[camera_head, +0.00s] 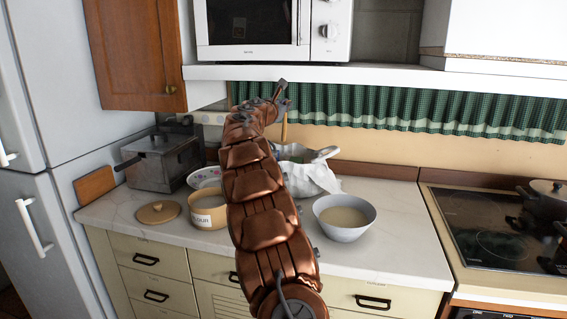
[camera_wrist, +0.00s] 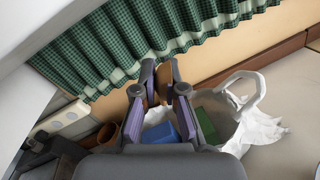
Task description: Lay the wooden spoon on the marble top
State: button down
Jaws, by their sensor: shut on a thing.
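The wooden spoon (camera_wrist: 162,84) is between my gripper's fingers in the wrist view, and only a short brown part shows there. In the head view a thin piece of the spoon (camera_head: 284,130) hangs below my gripper (camera_head: 280,98), in front of the curtain. My gripper (camera_wrist: 166,88) is shut on the spoon and holds it above the back of the counter. The marble top (camera_head: 395,235) is pale and runs from the fridge to the stove. My arm hides its middle. It also shows at the right of the wrist view (camera_wrist: 296,92).
A flour pot (camera_head: 208,217), its lid (camera_head: 158,212), a grey bowl (camera_head: 345,232) and a dark appliance (camera_head: 150,173) stand on the counter. A white bag (camera_head: 313,178) lies behind. A shelf (camera_head: 390,75) hangs above. The marble right of the grey bowl is clear.

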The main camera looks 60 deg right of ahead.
notch_tip(320, 180, down, 17)
jog(key=b, duration=0.2)
dwell(0.5)
jog(key=shift+f+b, duration=0.25)
jog(key=shift+b, duration=0.05)
jog(key=c, duration=1.2)
grip_release()
jog(key=shift+c, duration=0.2)
jog(key=shift+r+p, duration=0.2)
jog(key=shift+p, duration=0.3)
jog(key=s+a+b, duration=0.2)
jog(key=a+b, duration=0.1)
jog(key=a, duration=0.4)
jog(key=shift+a+f, duration=0.15)
jog(key=shift+a, duration=0.15)
jog(key=shift+s, duration=0.1)
